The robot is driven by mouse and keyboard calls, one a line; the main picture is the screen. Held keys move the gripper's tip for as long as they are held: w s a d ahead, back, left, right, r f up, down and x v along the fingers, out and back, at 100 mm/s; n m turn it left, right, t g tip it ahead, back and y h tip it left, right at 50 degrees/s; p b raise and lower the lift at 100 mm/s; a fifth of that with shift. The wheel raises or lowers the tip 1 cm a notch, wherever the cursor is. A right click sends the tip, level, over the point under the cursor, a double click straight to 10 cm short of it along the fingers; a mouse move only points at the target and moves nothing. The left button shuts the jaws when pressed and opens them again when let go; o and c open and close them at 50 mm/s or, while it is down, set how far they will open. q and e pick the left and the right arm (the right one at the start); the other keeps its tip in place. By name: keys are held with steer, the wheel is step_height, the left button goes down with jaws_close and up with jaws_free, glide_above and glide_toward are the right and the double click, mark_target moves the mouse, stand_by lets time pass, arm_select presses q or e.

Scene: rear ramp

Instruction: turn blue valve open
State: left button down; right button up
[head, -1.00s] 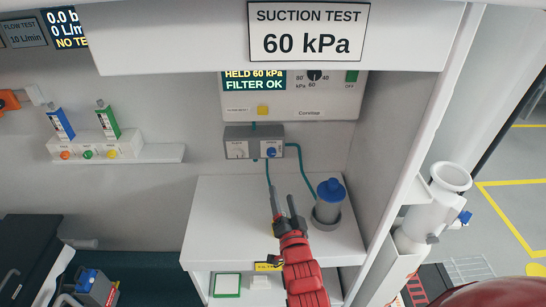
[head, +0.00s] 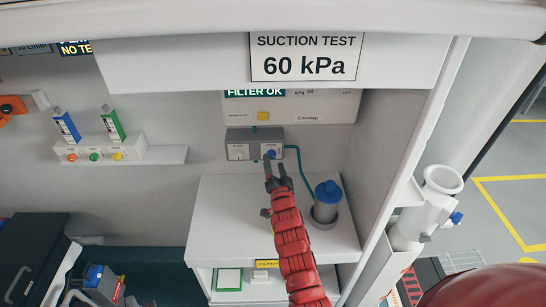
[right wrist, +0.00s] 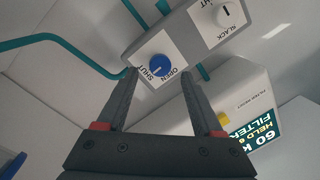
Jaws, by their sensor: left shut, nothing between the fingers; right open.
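The blue valve (head: 271,154) is a round knob on the right half of a small grey box on the back wall. In the right wrist view the blue valve (right wrist: 160,66) has the words SHUT and OPEN beside it; I cannot tell which its mark points at. My right gripper (head: 275,166) is open and empty at the valve. In the right wrist view its fingertips (right wrist: 160,74) lie on either side of the knob, with gaps; contact does not show. My left gripper is not in view.
A white shelf (head: 228,205) lies below the box, with a blue-capped canister (head: 327,203) at its right. A teal hose (head: 302,168) runs down right of the valve. A second knob (right wrist: 226,12) marked SLACK is beside the valve. The suction unit (head: 305,109) is above.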

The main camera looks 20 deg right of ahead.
mark_target(271, 154)
steer(key=shift+w+d, duration=0.2)
steer(key=shift+w, duration=1.05)
jaws_close()
